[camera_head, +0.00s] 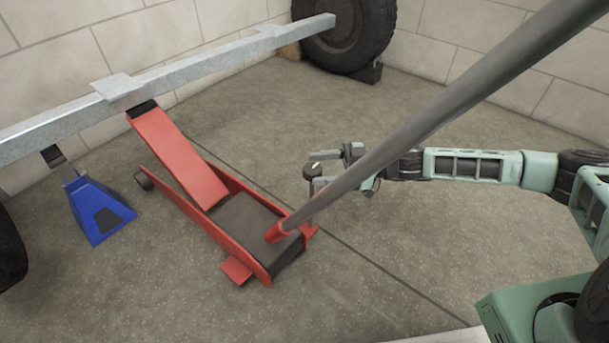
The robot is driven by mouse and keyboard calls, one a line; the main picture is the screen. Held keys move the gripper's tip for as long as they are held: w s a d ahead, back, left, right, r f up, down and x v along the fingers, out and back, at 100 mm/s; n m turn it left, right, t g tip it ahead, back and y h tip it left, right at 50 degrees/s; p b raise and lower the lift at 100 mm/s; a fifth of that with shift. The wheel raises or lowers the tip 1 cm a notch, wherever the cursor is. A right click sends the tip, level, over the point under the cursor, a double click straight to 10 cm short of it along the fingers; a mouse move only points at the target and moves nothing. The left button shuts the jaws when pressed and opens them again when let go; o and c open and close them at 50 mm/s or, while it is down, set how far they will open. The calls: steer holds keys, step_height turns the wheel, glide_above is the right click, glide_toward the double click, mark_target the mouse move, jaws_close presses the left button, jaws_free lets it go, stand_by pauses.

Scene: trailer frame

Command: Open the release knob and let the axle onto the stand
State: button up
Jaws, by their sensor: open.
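A red floor jack (177,160) stands on the floor with its lift arm raised under the galvanized axle beam (190,76). Its long grey handle (440,105) slants up to the right from a red socket. A blue stand (100,208) is under the beam at the left; whether its dark top touches the beam I cannot tell. My gripper (318,170) is open near the handle's lower end, with its fingers beside a small dark knob-like part (311,172). The handle hides part of the gripper, and contact with that part is unclear.
A wheel (346,30) with a dark chock (368,73) stands at the back wall. Another dark wheel (10,250) shows at the left edge. The jack handle crosses in front of my arm.

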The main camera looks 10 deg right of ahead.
mark_target(305, 169)
steer(key=shift+a+b, duration=0.65)
steer(key=shift+a, duration=1.5)
steer(key=c, duration=1)
steer(key=shift+o, duration=0.2)
